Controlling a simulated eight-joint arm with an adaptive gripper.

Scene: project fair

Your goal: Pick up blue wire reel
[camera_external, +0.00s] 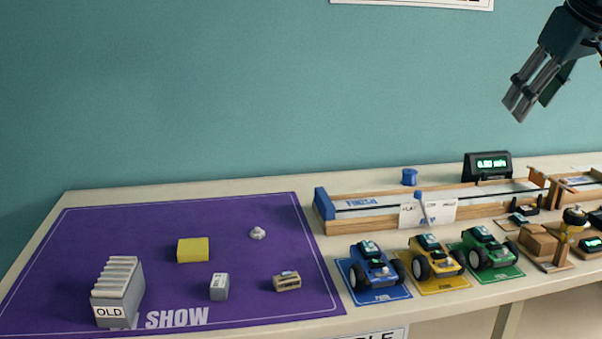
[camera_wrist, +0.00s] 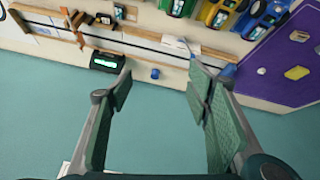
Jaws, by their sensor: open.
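The blue wire reel (camera_external: 409,177) stands on the table near the wall, behind the wooden track and left of the black display. In the wrist view the reel (camera_wrist: 155,73) is a small blue shape between my fingers in the picture, well beyond their tips. My gripper (camera_external: 527,98) is open and empty, high above the table at the upper right. In the wrist view its two green-padded fingers (camera_wrist: 160,85) are spread wide apart.
A wooden track (camera_external: 345,215) runs in front of the reel. A black display (camera_external: 487,166) stands to its right. Blue, yellow and green toy cars (camera_external: 375,266) sit in front of the track. A purple mat (camera_external: 120,235) with several objects covers the left side.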

